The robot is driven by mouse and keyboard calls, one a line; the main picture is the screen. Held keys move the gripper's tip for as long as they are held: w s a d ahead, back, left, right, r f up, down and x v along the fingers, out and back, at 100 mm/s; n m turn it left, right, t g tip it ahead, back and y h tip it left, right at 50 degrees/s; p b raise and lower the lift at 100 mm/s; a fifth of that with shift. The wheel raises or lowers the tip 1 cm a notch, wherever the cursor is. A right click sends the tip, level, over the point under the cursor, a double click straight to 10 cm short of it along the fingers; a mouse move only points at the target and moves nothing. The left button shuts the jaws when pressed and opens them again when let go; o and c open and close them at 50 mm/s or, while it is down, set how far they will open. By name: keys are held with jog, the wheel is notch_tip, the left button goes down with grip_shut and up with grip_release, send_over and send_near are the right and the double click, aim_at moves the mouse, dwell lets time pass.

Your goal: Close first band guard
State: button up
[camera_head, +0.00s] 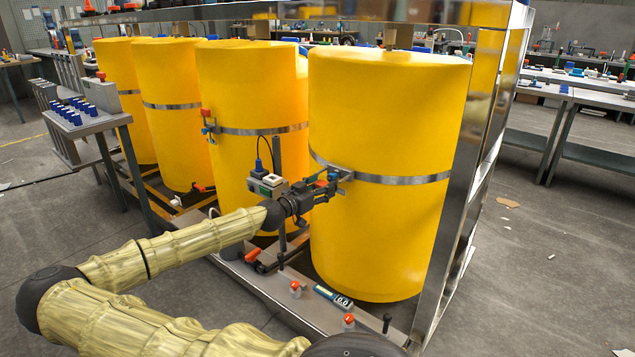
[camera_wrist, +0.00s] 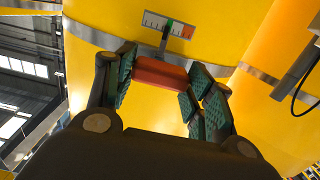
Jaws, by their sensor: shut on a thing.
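The nearest yellow drum (camera_head: 385,110) stands at the right with a steel band (camera_head: 400,179) around its middle. My gripper (camera_head: 328,184) is at the left side of this band, by its latch area. In the wrist view, a red band guard (camera_wrist: 158,74) lies between the teal finger pads of my gripper (camera_wrist: 161,76), which is shut on it. The guard is just below a small scale plate (camera_wrist: 168,24) with a green pointer and a red end. I cannot tell how far the guard is turned.
Several more yellow drums (camera_head: 250,90) stand in a row to the left. A grey box with a cable (camera_head: 268,184) is close beside my wrist. A steel frame post (camera_head: 470,190) stands right of the nearest drum. Red-topped fittings (camera_head: 295,288) line the skid edge.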

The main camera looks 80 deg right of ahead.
jog(key=o, duration=1.5)
jog(key=shift+f, duration=0.25)
jog(key=shift+c, duration=0.2)
jog(key=shift+r, duration=0.1)
jog(key=v, duration=1.2)
